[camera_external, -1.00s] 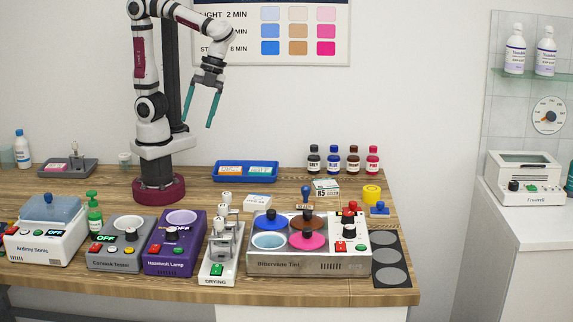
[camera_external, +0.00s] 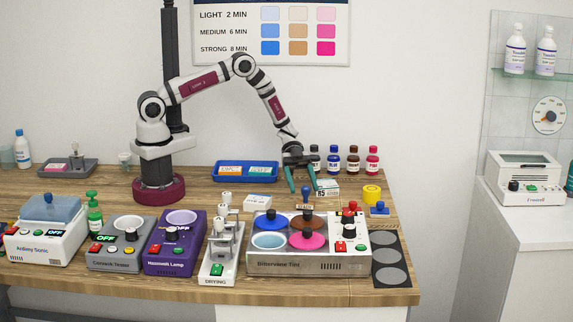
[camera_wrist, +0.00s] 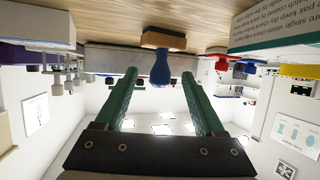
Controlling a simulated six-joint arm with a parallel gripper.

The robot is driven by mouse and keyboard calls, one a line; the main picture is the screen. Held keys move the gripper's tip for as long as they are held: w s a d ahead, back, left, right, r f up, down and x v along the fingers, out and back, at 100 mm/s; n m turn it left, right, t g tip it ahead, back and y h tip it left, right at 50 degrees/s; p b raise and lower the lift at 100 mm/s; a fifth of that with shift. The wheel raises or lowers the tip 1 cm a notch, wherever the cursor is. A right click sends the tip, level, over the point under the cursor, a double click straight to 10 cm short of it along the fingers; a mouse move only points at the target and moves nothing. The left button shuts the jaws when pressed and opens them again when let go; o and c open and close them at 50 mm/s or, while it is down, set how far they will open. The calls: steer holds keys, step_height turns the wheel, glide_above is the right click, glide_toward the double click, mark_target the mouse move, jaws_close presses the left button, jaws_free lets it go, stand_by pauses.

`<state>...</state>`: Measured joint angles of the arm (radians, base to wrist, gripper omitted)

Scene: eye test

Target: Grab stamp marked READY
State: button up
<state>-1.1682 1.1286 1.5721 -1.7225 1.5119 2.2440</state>
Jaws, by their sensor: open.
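A stamp with a blue handle (camera_external: 306,197) and a brown base stands upright on the wooden bench, behind the grey tint unit. Marking on its base is too small to read. In the wrist view the blue handle (camera_wrist: 161,68) points toward me, with its brown base (camera_wrist: 163,40) beyond on the bench. My gripper (camera_external: 303,189) is open, its green fingers pointing down at the handle. In the wrist view the gripper (camera_wrist: 157,78) has one finger on each side of the handle's end, with visible gaps. A second, low blue stamp-like piece (camera_external: 379,209) sits to the right.
A white printed box (camera_external: 327,187) stands close to the right of the gripper, with several bottles (camera_external: 353,160) behind. The tint unit (camera_external: 310,262) with coloured wells is in front. A yellow roll (camera_external: 371,194) is to the right, a blue tray (camera_external: 246,172) to the left.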

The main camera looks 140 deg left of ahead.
mark_target(307, 196)
steer(key=x, duration=0.6)
steer(key=shift+w, duration=0.2)
jaws_close()
